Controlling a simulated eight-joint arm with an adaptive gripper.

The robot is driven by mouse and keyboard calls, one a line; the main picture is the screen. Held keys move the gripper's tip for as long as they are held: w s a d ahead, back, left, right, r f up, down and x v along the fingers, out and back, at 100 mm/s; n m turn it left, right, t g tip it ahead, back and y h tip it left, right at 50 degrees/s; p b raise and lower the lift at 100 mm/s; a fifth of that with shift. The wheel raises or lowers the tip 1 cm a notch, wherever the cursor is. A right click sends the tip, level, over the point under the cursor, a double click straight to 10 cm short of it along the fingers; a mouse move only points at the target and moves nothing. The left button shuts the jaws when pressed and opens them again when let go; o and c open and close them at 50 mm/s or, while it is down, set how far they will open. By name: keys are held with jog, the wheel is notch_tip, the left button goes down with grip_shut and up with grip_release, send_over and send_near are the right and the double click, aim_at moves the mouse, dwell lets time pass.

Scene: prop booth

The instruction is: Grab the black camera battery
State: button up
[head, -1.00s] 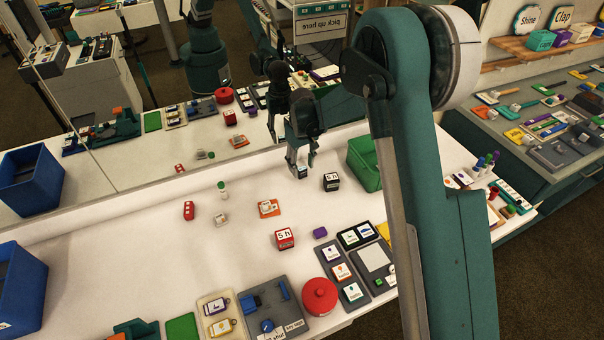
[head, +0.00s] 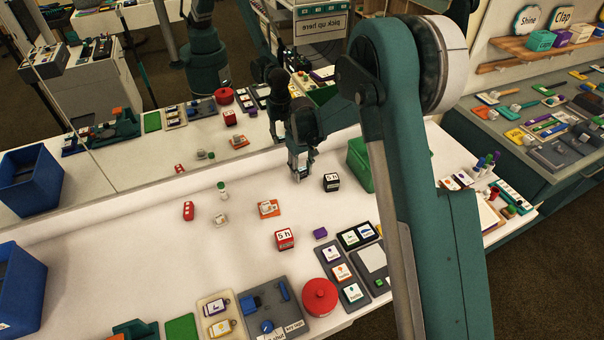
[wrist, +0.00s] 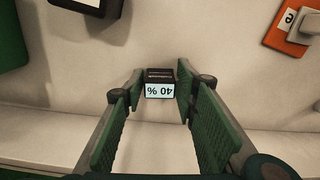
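The label reads upside down there. My gripper (wrist: 161,84) is open, with one finger on each side of the battery and only narrow gaps beside it. In the head view my gripper (head: 300,170) points down at the white counter near the back, left of a black cube. The fingers mostly hide the battery there.
The black cube (head: 331,182) and a green bin (head: 360,165) stand close on the right. An orange tile (head: 269,208) lies in front to the left. A red-and-white cube (head: 285,238) is nearer the front. A mirror-like panel runs behind the counter.

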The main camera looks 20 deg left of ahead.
aim_at(302, 169)
jog(key=c, duration=0.5)
jog(key=shift+r, duration=0.1)
jog(key=shift+r+p, duration=0.5)
jog(key=shift+r, duration=4.4)
